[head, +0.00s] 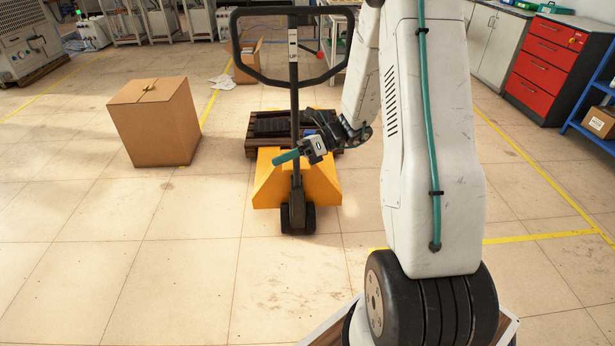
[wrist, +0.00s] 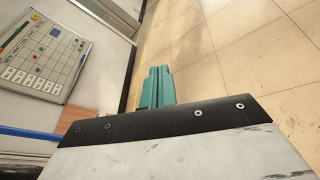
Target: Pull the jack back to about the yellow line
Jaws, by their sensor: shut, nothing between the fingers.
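The yellow pallet jack (head: 265,190) stands on the tiled floor in the middle of the head view. Its black handle loop (head: 240,62) stands upright above it, and a dark load on a pallet (head: 262,124) sits on its forks. My gripper (head: 277,159) has teal fingers, shut and empty, in front of the handle's shaft in the picture. Whether it touches the shaft cannot be told. In the wrist view the teal fingertips (wrist: 157,72) lie together with nothing between them. A yellow line (head: 540,237) runs on the floor at the right, partly hidden by my arm.
A cardboard box (head: 155,120) stands left of the jack. A smaller open box (head: 247,68) and a white cloth (head: 222,82) lie behind it. A red drawer cabinet (head: 548,68) and blue shelf (head: 590,105) stand right. The floor in front of the jack is clear.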

